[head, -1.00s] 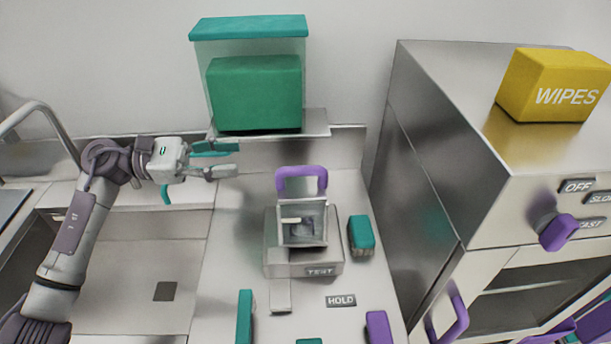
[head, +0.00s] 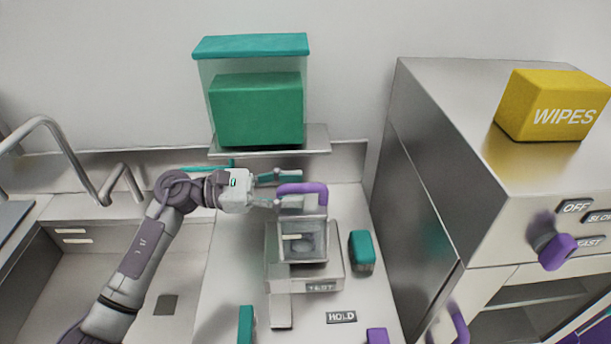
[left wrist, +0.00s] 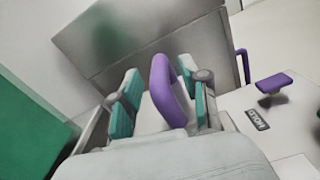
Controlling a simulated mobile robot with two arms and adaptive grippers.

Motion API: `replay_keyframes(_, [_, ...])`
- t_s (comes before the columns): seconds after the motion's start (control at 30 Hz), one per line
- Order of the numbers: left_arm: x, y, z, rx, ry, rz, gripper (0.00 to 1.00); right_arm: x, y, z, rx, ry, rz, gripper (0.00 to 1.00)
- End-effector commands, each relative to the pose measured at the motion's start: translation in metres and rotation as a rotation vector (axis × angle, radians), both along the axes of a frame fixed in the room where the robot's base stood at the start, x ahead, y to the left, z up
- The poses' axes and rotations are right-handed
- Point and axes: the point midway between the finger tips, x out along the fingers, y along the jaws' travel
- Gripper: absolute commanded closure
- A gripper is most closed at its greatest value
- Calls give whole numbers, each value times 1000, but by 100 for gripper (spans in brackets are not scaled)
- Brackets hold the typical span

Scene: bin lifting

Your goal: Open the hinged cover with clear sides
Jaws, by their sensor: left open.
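A small cover with clear sides (head: 308,242) sits on a grey device (head: 275,268) labelled TEST on the counter. A purple loop handle (head: 303,187) stands up at its back; it also shows in the left wrist view (left wrist: 168,90). The cover looks down over the device, though its hinge is not clear. My left gripper (head: 284,189) is open at the handle, coming from the left. In the left wrist view, the handle stands between the two teal-padded fingers (left wrist: 163,98), with no clear contact. My right gripper is not in view.
A clear container with a teal lid (head: 250,45) and green block (head: 255,108) stands on a shelf behind. A tall steel appliance (head: 440,160) bounds the right side, with yellow wipes (head: 550,105) on top. A teal block (head: 361,251) sits right of the device.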

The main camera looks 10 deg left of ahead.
Motion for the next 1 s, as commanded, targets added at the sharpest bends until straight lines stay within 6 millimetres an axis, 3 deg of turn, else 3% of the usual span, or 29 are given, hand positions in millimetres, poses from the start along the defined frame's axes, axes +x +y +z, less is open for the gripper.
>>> replay_keyframes(0.2, [5, -25, 2, -1, 1, 0, 55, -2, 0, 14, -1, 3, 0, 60])
replay_keyframes(0.57, [6, -29, -1, 0, 0, 0, 55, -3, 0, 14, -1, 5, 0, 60])
replay_keyframes(0.83, [6, -29, 0, 0, 0, 1, 98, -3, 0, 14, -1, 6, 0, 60])
replay_keyframes(1.0, [6, -29, 0, 0, 0, 1, 100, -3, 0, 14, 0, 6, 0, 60])
